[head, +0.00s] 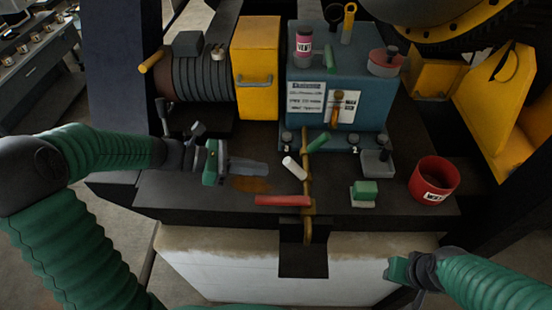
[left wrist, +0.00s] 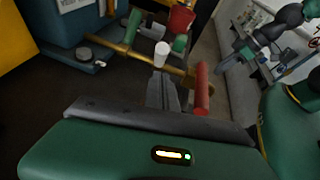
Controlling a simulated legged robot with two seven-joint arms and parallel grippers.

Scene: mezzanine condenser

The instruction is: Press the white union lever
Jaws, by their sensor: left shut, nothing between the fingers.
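The white union lever (head: 294,168) is a short white handle tilted beside a brass pipe (head: 306,185) on the dark bench top. In the left wrist view the white lever (left wrist: 161,54) shows just beyond my fingertips. My left gripper (head: 262,170) is shut and empty, just left of the white lever, with a small gap in the head view. Its fingers (left wrist: 161,93) point toward the lever in the wrist view. A green handle (head: 319,142) and a red handle (head: 282,200) are on the same pipe, close by. My right gripper (head: 396,271) is low at the right, its fingers unclear.
A blue labelled box (head: 308,118) stands behind the pipe, with a yellow block (head: 256,75) to its left. A red bin (head: 434,180) and a green-topped block (head: 364,193) are to the right. A brown patch (head: 252,185) lies beneath my left gripper.

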